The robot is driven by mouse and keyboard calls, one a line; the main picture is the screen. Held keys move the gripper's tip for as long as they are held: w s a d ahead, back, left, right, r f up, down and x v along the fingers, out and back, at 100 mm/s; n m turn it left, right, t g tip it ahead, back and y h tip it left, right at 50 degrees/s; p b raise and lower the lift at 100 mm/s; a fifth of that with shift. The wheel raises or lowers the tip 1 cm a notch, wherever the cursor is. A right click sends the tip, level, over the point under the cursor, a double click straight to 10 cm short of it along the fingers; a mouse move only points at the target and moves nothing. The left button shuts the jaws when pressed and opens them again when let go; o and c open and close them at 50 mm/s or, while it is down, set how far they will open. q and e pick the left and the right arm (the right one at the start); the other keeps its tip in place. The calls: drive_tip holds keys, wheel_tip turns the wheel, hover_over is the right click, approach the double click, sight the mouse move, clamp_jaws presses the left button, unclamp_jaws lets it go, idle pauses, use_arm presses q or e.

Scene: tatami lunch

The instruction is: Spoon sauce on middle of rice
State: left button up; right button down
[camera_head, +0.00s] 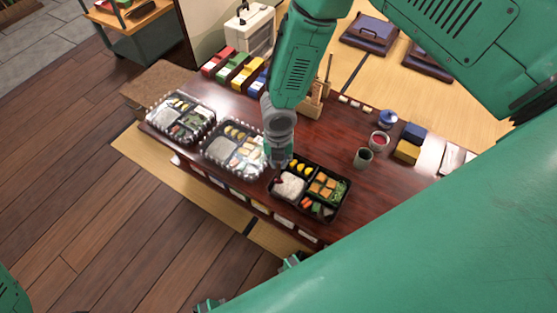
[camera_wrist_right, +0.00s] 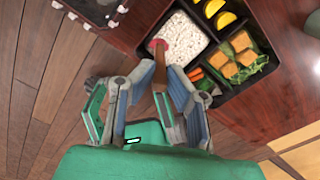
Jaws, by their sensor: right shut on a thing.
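The open black bento box (camera_head: 331,213) sits near the table's front edge; its white rice (camera_head: 291,187) fills one compartment. The rice also shows in the right wrist view (camera_wrist_right: 183,38). My right gripper (camera_head: 279,163) is above the rice side of the box. It is shut on a wooden spoon (camera_wrist_right: 161,78), whose red-tipped end is over the rice's near left edge. I cannot tell whether the tip touches the rice. A cup with red contents (camera_head: 379,140), which looks like the sauce, stands farther back. My left gripper is not identifiable in these frames.
Two clear-lidded bento boxes (camera_head: 232,147) (camera_head: 181,116) stand to the left. A dark green cup (camera_head: 363,158) and a blue-lidded pot (camera_head: 388,118) are to the right. Colored boxes (camera_head: 231,67) line the back left. Table (camera_head: 335,147) is bare behind the open box.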

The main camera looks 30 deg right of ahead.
drive_tip(key=shift+f, duration=0.3)
drive_tip(key=shift+s+d+r, duration=0.15)
drive_tip(key=shift+s+d, duration=0.45)
drive_tip(key=shift+s, duration=0.25)
drive_tip(key=shift+s, duration=0.15)
drive_tip(key=shift+s+d, duration=0.55)
drive_tip(key=shift+s, duration=0.2)
drive_tip(key=shift+s, duration=0.1)
